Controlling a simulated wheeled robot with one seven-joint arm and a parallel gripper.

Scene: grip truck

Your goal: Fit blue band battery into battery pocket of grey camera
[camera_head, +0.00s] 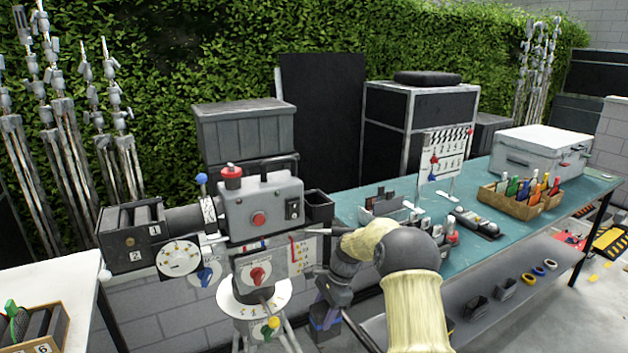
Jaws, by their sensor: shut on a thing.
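The grey camera (265,208) stands on a tripod left of centre, with a red knob on its front and a red-capped piece on top. A dark open-topped box (319,208) sits at the camera's right side; it looks like the battery pocket, and its inside is hidden. My gripper (325,312) points down, below and to the right of the camera, and is shut on a dark block with blue on it, which looks like the blue band battery (323,328). The block is apart from the camera. The fingertips are small and partly hard to make out.
A teal-topped table (470,255) stands to the right, with a wooden crate of coloured bottles (525,197), a white case (540,152) and a slate board (443,155). A lower shelf (500,310) holds rings and dark blocks. A white table (45,275) is at left.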

